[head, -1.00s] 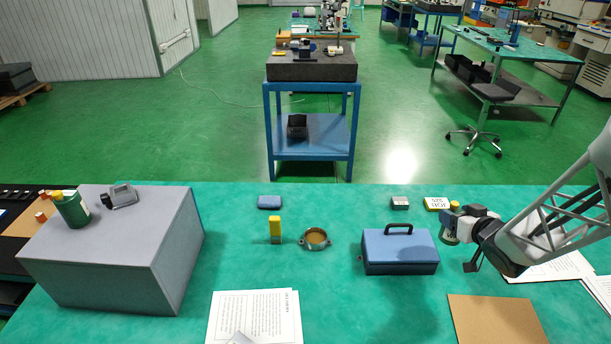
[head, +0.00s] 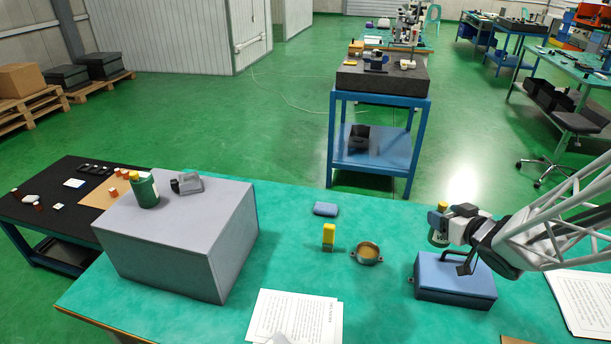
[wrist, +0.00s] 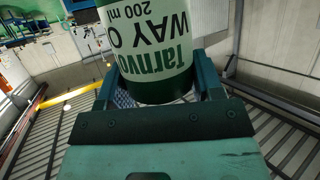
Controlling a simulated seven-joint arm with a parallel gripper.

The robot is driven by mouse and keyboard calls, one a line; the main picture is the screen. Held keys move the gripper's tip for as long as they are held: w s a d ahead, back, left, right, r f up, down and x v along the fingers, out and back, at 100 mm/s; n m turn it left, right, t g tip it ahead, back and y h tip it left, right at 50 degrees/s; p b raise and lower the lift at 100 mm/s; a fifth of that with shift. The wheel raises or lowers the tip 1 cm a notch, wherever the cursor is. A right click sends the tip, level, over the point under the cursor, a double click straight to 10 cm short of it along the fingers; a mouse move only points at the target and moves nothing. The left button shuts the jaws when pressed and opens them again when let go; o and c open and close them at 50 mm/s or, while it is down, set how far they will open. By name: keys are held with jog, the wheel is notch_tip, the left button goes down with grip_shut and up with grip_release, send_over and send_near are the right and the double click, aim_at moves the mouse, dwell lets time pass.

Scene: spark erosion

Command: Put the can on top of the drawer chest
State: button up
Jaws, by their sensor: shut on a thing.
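A green can with a white label and yellow top (head: 437,238) is held by my gripper (head: 441,222) above the blue toolbox. In the wrist view the can (wrist: 150,50) sits between the two fingers (wrist: 158,88); its label reads upside down with "200 ml". My gripper is shut on it. The grey drawer chest (head: 175,226) stands at the left of the green table, well apart from my gripper.
The blue toolbox (head: 455,280) stands under my gripper. Between it and the chest are a brass ring (head: 367,254), a yellow block (head: 329,236) and a blue pad (head: 325,209). Printed sheets (head: 293,318) lie in front. The front part of the chest top is clear.

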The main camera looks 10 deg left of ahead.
jog(key=s+a+r+n+g+y, duration=0.2)
jog(key=a+r, duration=0.1)
jog(key=a, duration=1)
jog(key=s+a+r+n+g+y, duration=0.2)
jog(key=a+n, duration=0.1)
jog(key=a, duration=1)
jog(key=s+a+r+n+g+y, duration=0.1)
jog(key=s+a+r+n+g, duration=0.1)
jog(key=s+a, duration=0.6)
jog(key=s+a+r+n+g+y, duration=0.1)
jog(key=s+a+r+n+g, duration=0.1)
jog(key=s+a, duration=0.6)
jog(key=a+r+g, duration=0.1)
jog(key=a, duration=0.5)
jog(key=shift+a+r+n+g+y, duration=0.2)
jog(key=shift+n+g+y, duration=0.1)
jog(key=shift+n+y, duration=0.1)
jog(key=w+a+f, duration=0.1)
jog(key=w+a, duration=0.9)
jog(key=a, duration=0.2)
jog(key=shift+w+a+f, duration=0.15)
jog(key=shift+w+f, duration=0.05)
jog(key=shift+f, duration=0.1)
jog(key=shift+f, duration=0.1)
